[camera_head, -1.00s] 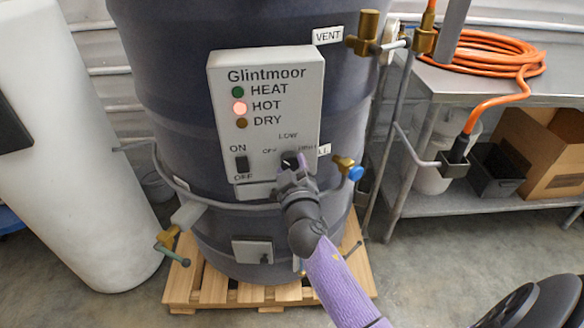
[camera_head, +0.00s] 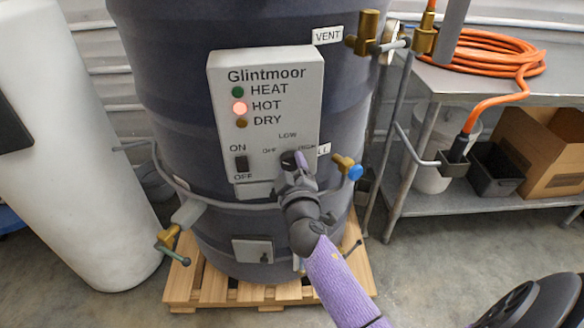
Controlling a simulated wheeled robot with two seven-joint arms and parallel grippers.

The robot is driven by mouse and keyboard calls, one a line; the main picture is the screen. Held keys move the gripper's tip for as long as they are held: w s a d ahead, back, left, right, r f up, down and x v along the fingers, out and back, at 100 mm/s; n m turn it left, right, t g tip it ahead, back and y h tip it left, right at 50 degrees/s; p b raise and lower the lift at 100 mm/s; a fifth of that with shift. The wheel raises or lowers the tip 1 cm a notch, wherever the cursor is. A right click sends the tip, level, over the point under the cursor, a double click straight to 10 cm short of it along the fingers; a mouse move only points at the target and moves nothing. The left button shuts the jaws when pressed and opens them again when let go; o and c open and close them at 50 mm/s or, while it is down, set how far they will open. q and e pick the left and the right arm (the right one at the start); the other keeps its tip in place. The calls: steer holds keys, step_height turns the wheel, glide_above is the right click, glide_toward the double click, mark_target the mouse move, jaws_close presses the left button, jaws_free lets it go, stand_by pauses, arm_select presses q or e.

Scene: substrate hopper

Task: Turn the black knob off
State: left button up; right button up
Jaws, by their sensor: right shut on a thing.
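The black knob (camera_head: 288,159) sits at the lower right of the grey Glintmoor control panel (camera_head: 225,80), among the small OFF, LOW and HIGH marks. My right gripper (camera_head: 294,166) reaches up from below and is shut on the knob, covering much of it. I cannot clearly read which mark the knob points to. A black ON/OFF switch (camera_head: 242,164) is at the panel's lower left. The HOT lamp (camera_head: 240,107) glows pinkish red. The HEAT lamp (camera_head: 238,91) is green and the DRY lamp (camera_head: 242,123) is dull amber. My left gripper is out of view.
The panel is on a dark drum (camera_head: 165,80) standing on a wooden pallet (camera_head: 235,292). A brass valve with a blue knob (camera_head: 355,172) is close right of my gripper. A white cylinder (camera_head: 80,170) stands left. A metal bench (camera_head: 440,85) with an orange hose (camera_head: 490,55) stands right.

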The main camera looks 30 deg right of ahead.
steer(key=o, duration=1.3)
steer(key=v, duration=1)
